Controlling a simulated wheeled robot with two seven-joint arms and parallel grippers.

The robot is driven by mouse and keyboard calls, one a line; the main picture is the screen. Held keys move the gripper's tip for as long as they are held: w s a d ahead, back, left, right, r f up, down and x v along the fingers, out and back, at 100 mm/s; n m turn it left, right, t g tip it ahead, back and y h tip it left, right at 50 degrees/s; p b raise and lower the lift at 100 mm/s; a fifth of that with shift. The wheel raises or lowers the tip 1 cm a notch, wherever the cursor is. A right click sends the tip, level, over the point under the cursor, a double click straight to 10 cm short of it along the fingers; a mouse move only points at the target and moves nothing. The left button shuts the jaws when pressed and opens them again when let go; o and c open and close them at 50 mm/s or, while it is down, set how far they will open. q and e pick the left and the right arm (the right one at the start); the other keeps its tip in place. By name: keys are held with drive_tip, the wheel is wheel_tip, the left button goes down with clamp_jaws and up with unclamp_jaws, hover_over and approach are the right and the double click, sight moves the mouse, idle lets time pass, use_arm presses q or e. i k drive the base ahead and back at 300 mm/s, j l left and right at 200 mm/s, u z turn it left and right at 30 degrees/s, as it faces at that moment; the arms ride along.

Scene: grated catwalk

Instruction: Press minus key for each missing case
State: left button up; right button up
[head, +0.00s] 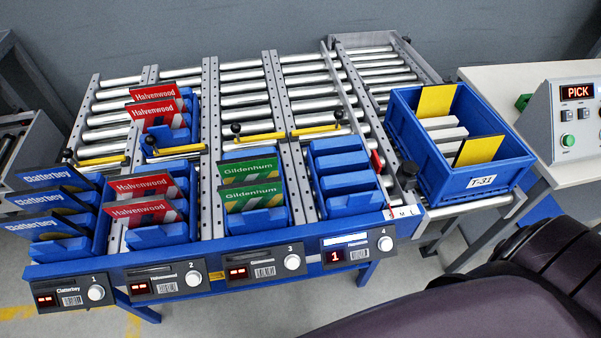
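A blue front rail (215,257) carries a panel for each lane, numbered 1 to 4, each with a red display, a small label and a round pale button. Lane 4's display (334,255) shows a bright 1; the other displays are too small to read surely. A minus key cannot be made out. Blue Clatterbey cases (50,201) stand in lane 1, red Halvenwood cases (143,186) in lane 2 and green Gildenhum cases (250,194) in lane 3. Lane 4's blue slotted tray (345,182) holds no visible cases. Neither gripper is in view.
A blue tote (404,141) marked T-31, with yellow boards and white blocks inside, sits on the rollers at right. A control box (577,118) reading PICK, with green and other buttons, stands on a pale table. Dark parts of mine fill the lower right.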

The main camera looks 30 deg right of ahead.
sight(567, 115)
drive_tip(key=z, duration=2.5)
